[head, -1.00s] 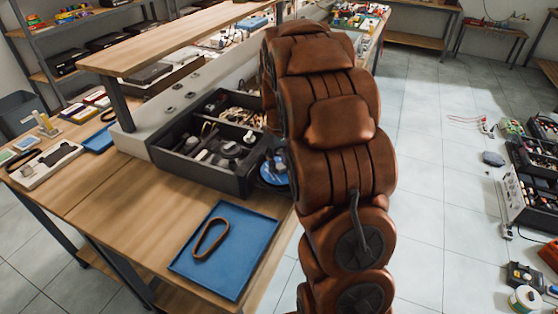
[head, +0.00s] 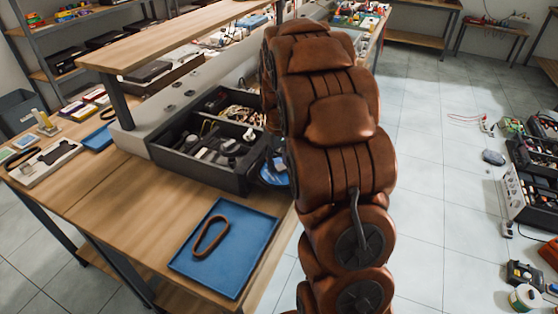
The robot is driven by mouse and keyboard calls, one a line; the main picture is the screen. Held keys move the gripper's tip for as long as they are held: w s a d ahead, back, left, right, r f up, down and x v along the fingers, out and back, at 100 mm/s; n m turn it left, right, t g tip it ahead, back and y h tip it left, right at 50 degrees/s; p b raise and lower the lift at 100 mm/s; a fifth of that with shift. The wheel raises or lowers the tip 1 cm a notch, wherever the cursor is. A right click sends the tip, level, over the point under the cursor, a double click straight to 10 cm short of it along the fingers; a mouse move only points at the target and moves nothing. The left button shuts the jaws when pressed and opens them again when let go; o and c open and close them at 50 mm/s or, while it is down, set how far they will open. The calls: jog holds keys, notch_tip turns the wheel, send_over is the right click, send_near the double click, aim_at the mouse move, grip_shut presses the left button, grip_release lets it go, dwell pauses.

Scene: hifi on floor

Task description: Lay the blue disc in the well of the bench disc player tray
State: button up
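The blue disc (head: 268,176) shows at the front right corner of the black open box, close against my brown arm. Only its left part is visible; my arm hides the rest. I cannot tell whether it is held or resting on something. My gripper is hidden behind my own arm, so its fingers do not show. I cannot make out the disc player tray or its well for certain.
The black open box (head: 197,174) holds several dark parts and wires. In front, a blue flat tray (head: 240,262) carries a brown loop (head: 211,237). A raised wooden shelf (head: 185,38) overhangs the back.

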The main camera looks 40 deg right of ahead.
jog(key=shift+o, duration=1.4)
notch_tip(320, 180, up, 12)
jog(key=shift+r, duration=0.1)
notch_tip(320, 180, up, 7)
jog(key=p, duration=0.2)
dwell(0.4)
jog(key=shift+a, duration=0.1)
dwell(0.7)
